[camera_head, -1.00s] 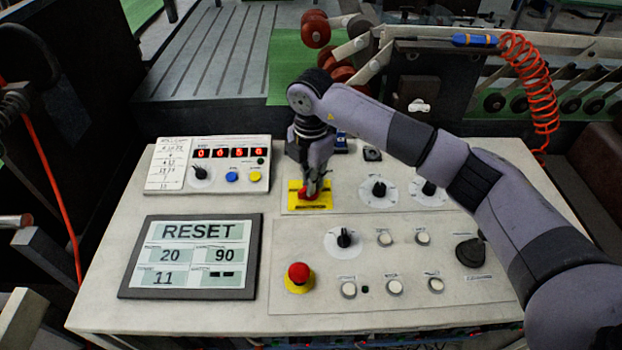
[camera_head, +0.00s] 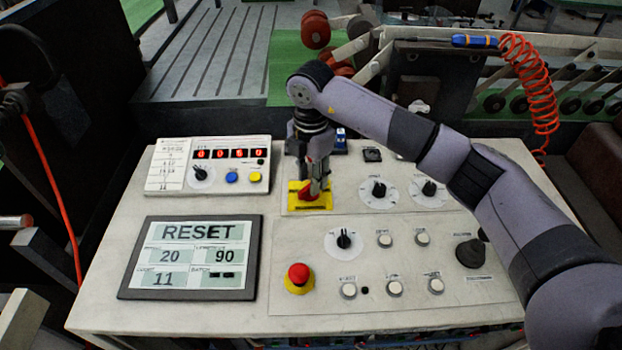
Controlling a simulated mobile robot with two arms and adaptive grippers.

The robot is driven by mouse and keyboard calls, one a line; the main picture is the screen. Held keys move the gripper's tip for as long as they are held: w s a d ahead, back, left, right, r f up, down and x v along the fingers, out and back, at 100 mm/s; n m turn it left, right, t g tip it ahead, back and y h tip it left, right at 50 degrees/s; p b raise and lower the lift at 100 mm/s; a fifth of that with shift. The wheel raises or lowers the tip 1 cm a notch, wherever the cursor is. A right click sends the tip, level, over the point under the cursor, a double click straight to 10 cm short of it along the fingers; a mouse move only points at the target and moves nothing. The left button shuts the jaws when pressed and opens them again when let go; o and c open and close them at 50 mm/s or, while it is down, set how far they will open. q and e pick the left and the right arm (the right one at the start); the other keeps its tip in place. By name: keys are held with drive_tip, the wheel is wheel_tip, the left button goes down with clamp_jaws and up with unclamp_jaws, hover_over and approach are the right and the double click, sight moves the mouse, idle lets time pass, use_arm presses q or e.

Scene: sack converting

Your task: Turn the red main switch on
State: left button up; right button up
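The red main switch (camera_head: 307,191) sits on a yellow plate (camera_head: 323,204) at the upper middle of the control panel. Its red handle is partly hidden by my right gripper (camera_head: 314,190). The gripper points down, with its fingertips at the red handle. The fingers look close together around the handle, but their grip is too small to make out for certain. My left gripper is out of view.
A red emergency button (camera_head: 299,274) on a yellow base stands below the switch. A RESET display (camera_head: 190,257) and a counter box (camera_head: 207,165) lie to the left. Dials (camera_head: 379,189) and white push buttons (camera_head: 394,287) are to the right.

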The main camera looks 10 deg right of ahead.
wheel_tip(320, 180, up, 11)
drive_tip(key=shift+f, duration=0.2)
idle(0.4)
